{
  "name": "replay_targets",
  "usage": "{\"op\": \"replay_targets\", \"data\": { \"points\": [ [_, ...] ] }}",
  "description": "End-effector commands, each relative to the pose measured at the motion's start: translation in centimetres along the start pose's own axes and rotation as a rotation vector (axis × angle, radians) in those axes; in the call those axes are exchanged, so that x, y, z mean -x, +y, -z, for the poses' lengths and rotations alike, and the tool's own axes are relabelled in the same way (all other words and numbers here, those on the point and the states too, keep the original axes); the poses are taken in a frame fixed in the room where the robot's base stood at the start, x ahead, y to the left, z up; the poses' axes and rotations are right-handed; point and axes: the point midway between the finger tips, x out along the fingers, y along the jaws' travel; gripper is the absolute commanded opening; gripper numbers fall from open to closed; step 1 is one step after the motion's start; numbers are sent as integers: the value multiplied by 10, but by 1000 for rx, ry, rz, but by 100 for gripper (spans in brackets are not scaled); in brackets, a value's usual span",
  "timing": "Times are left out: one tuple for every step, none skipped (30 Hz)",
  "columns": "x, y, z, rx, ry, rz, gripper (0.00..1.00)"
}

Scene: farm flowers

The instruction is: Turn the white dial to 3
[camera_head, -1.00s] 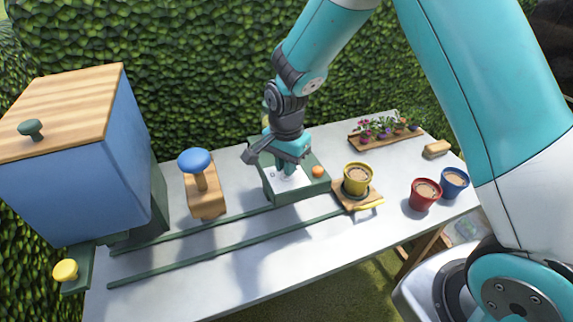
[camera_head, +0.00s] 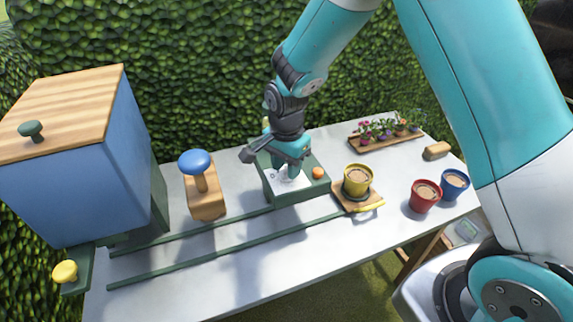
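The white dial (camera_head: 284,185) sits on top of the green box (camera_head: 300,193) in the middle of the table. Only part of its pale face shows; my gripper covers the rest, and I cannot read its numbers. My gripper (camera_head: 288,172) points down right over the dial, with its fingers at or just above it. Whether the fingers are closed on the dial's knob is hidden. A small orange knob (camera_head: 318,173) is on the same box, to the right of the dial.
A yellow pot (camera_head: 357,181) stands on a wooden board right of the box. Red (camera_head: 425,195) and blue (camera_head: 455,183) pots stand farther right. A blue-knobbed wooden block (camera_head: 206,200) and large blue cabinet (camera_head: 75,170) are left. Green rails (camera_head: 230,247) cross the table; a flower tray (camera_head: 385,138) is behind.

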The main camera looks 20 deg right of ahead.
Motion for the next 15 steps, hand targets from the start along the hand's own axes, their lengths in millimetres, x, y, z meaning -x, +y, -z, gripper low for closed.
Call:
{"op": "replay_targets", "data": {
  "points": [
    [0,0,0,0,0,-1,38],
    [0,0,0,1,-1,-1,38],
    [0,0,0,1,-1,-1,38],
    [1,0,0,1,-1,-1,38],
    [2,0,0,1,-1,-1,38],
    [5,0,0,1,0,-1,38],
    [7,0,0,1,0,1,38],
    [11,-1,0,1,0,2,38],
    [18,-1,0,1,0,3,38],
    [23,-1,0,1,1,4,38],
    [29,0,0,1,1,4,38],
    [39,-1,0,1,1,6,38],
    [46,-1,0,1,2,7,38],
    [54,-1,0,1,2,7,38],
    [64,-1,0,1,2,7,38]
  ]
}}
